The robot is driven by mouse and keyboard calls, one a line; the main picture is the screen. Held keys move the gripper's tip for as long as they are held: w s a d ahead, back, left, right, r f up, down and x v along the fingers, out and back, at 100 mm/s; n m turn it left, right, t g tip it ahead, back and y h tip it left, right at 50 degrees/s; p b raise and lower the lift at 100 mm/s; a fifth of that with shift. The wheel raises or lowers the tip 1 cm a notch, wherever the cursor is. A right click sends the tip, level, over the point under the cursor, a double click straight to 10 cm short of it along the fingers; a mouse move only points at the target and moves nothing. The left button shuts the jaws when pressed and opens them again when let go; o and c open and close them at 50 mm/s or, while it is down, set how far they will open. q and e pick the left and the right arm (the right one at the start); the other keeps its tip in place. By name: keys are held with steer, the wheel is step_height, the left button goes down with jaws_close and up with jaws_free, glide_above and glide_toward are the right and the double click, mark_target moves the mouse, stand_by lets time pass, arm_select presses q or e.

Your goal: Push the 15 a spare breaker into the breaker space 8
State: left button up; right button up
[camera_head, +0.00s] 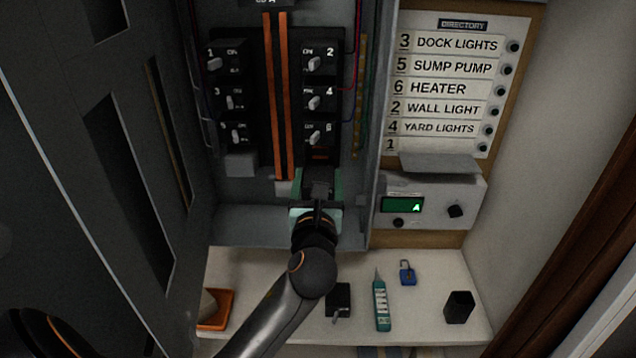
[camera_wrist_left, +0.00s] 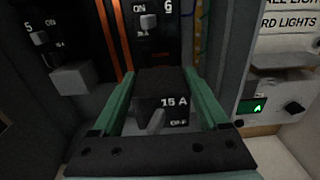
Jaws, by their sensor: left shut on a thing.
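The 15 A spare breaker (camera_wrist_left: 162,84) is a black block with a "15 A" label and a toggle, seen between my fingers in the left wrist view. In the head view the breaker (camera_head: 318,182) is at the bottom of the right-hand breaker column, below breaker 6 (camera_head: 318,134). My left gripper (camera_head: 318,188) is shut on it, one green finger on each side. The breaker is in line with breaker space 8, which it and the gripper mostly hide. I cannot tell how deep it sits. My right gripper is not in view.
Two orange bars (camera_head: 275,100) run between the breaker columns. A grey block (camera_head: 241,163) is below breaker 5. The shelf (camera_head: 420,327) holds a black switch-like block (camera_head: 338,299), a teal tester (camera_head: 381,305), a blue padlock (camera_head: 407,273), a black cup (camera_head: 459,307) and an orange tray (camera_head: 216,310).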

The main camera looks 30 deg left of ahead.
mark_target(319, 168)
arm_select(q)
steer(key=x, duration=0.6)
stand_by(0.5)
steer(key=shift+x, duration=1.6)
stand_by(0.8)
steer(key=o, duration=1.3)
steer(key=shift+r, duration=0.1)
steer(key=shift+v, duration=2.5)
steer(key=shift+s+d, duration=0.1)
